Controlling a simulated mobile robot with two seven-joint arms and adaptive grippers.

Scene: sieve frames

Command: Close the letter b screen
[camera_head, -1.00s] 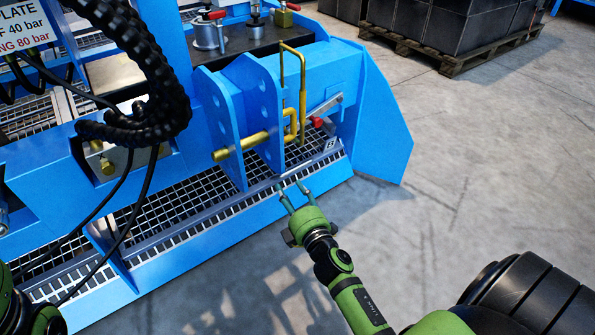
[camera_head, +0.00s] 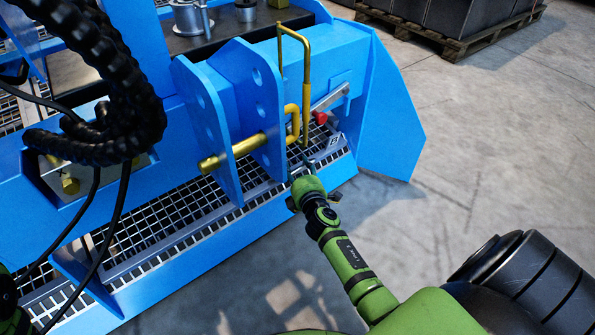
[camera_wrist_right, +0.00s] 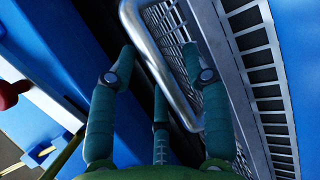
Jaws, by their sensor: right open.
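A metal-mesh screen (camera_head: 172,222) lies along the foot of the blue machine. A small marked plate (camera_head: 333,140) sits near its right end; its letter is too small to read surely. My right gripper (camera_head: 301,168) is at the screen's front edge, just below the plate, with its fingertips partly hard to make out. In the right wrist view my right gripper (camera_wrist_right: 158,72) is open, with a bent metal handle (camera_wrist_right: 158,60) running between its fingers. I cannot tell whether they touch it. Mesh (camera_wrist_right: 172,30) shows behind the handle.
A yellow pin with a bent handle (camera_head: 281,60) passes through blue upright plates (camera_head: 262,110) just left of my gripper. A red knob (camera_head: 320,117) is close above. Black hoses (camera_head: 110,60) hang at left.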

